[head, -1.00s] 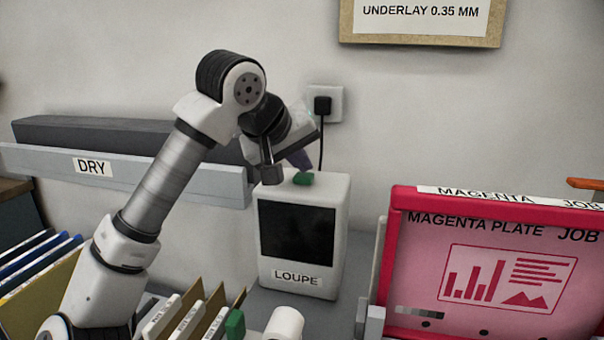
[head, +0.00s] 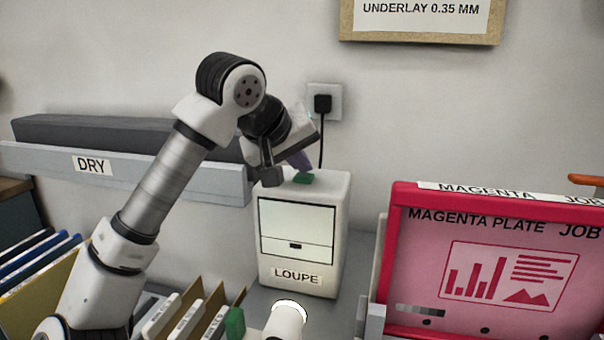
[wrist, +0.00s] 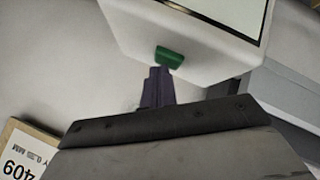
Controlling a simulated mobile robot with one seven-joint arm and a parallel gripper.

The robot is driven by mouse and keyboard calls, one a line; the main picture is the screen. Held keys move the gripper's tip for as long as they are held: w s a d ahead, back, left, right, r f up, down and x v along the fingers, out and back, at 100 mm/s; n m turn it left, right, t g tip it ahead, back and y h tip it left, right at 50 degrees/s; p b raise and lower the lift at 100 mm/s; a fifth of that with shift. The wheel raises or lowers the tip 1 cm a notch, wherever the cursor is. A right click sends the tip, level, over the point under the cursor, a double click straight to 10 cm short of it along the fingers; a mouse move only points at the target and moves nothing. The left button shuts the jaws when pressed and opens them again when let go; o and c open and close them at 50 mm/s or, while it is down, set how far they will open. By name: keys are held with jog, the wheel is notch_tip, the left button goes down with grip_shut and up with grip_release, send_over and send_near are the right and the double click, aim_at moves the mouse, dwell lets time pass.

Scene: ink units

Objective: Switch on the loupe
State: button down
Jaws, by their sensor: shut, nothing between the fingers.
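The loupe (head: 262,262) is a white box with a front screen (head: 297,220) that is lit pale, with a dark line and a small dark mark across it. A green button (head: 303,178) sits on its top; it also shows in the wrist view (wrist: 169,57). My gripper (head: 302,166) is shut and empty. Its fingertips (wrist: 158,72) are at the green button, touching it or very close; I cannot tell which.
A black plug (head: 322,104) with a cable sits in the wall socket behind the loupe. The magenta plate (head: 480,262) stands at the right. A grey rail marked DRY (head: 140,170) runs along the wall at left. A white cylinder with a glowing top (head: 287,318) stands in front.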

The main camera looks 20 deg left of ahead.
aim_at(300, 178)
dwell(0.4)
jog(key=shift+r+p, duration=0.35)
notch_tip(300, 178, up, 6)
jog(key=p, duration=0.5)
jog(key=shift+r, duration=0.1)
